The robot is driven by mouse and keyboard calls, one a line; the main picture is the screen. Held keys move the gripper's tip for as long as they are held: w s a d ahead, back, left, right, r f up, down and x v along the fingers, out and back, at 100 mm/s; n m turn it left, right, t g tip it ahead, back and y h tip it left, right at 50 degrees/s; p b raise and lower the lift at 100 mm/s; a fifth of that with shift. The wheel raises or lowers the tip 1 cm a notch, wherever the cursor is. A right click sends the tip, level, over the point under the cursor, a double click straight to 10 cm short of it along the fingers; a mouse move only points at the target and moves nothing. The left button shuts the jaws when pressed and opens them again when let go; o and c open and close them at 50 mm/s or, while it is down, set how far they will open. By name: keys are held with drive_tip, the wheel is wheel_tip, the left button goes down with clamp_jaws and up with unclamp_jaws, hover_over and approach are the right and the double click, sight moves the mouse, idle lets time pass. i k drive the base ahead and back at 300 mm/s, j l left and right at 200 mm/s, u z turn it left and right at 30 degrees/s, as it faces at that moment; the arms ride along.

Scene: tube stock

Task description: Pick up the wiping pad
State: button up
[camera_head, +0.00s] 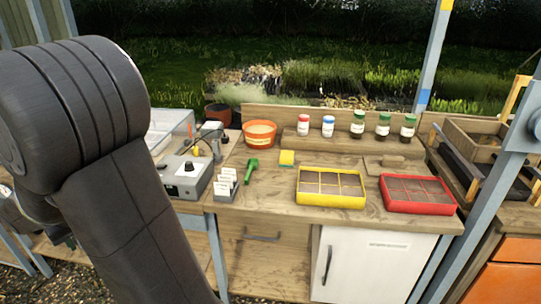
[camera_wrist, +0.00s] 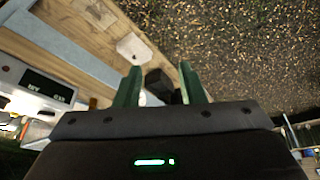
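A small yellow pad (camera_head: 287,158), the only thing that looks like the wiping pad, lies on the wooden bench in the head view, just behind the yellow tray's left corner. Nothing touches it. It does not show in the wrist view. My gripper (camera_wrist: 160,68) shows in the wrist view with its two green fingers apart and nothing held between them. It points at the gravel and a bench edge, away from the pad. A black object shows beyond the fingers; I cannot tell what it is. The gripper is not visible in the head view.
A yellow tray (camera_head: 331,203) and a red tray (camera_head: 417,209) stand at the bench front. An orange pot (camera_head: 259,142), a green scoop (camera_head: 251,171) and a label holder (camera_head: 226,184) stand left of the pad. Several bottles line the back shelf. My arm covers the left side.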

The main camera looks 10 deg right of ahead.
sight(286, 160)
drive_tip(key=i+l+z, duration=0.1)
drive_tip(key=i, duration=0.45)
drive_tip(key=i+l+z, duration=0.15)
drive_tip(key=i, duration=0.4)
drive_tip(key=l+z, duration=0.1)
drive_tip(key=z, duration=1.75)
